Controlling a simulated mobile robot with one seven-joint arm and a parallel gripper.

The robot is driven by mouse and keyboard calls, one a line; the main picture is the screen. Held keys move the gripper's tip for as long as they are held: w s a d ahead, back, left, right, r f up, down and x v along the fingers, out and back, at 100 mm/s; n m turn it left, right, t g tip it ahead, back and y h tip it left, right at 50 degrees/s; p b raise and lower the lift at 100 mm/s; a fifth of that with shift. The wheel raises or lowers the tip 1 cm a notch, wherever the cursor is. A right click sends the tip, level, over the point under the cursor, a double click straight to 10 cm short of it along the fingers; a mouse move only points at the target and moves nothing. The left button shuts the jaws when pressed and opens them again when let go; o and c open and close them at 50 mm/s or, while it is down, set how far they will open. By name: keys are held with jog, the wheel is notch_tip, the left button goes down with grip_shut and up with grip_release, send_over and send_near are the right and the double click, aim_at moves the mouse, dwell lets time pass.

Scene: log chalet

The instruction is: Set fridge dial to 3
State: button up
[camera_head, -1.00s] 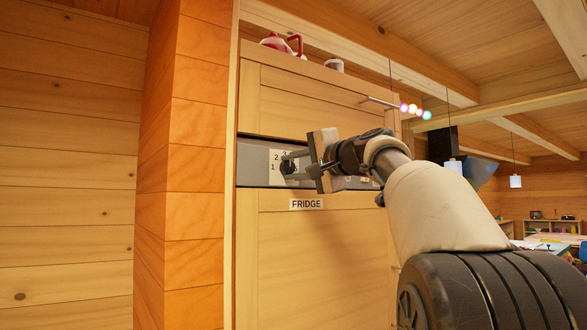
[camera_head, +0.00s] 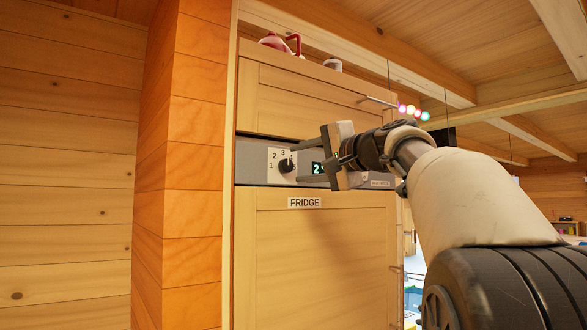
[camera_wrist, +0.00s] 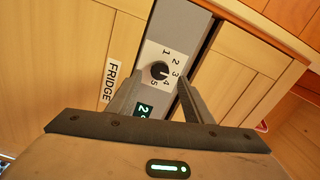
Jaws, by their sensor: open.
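The fridge dial (camera_head: 287,166) is a black round knob on a pale plate in the grey control strip, with printed numbers around it. In the wrist view the dial (camera_wrist: 159,71) lies between my fingertips, with numbers 1 to 5 around it. Its pointer seems to lie on the 3-to-4 side, but the exact number is too small to tell. My gripper (camera_head: 304,162) is open and empty, just right of the dial in the head view and apparently clear of it. In the wrist view my gripper (camera_wrist: 161,79) has one finger on each side of the dial.
A green-lit display (camera_head: 318,169) beginning with 2 is partly hidden by my gripper. A FRIDGE label (camera_head: 305,203) sits below the strip on the wooden door (camera_head: 310,260). A red kettle-like object (camera_head: 280,43) stands on top. A wooden post (camera_head: 195,170) stands left.

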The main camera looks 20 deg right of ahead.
jog(key=v, duration=1.2)
jog(key=shift+s, duration=0.3)
jog(key=shift+d, duration=0.1)
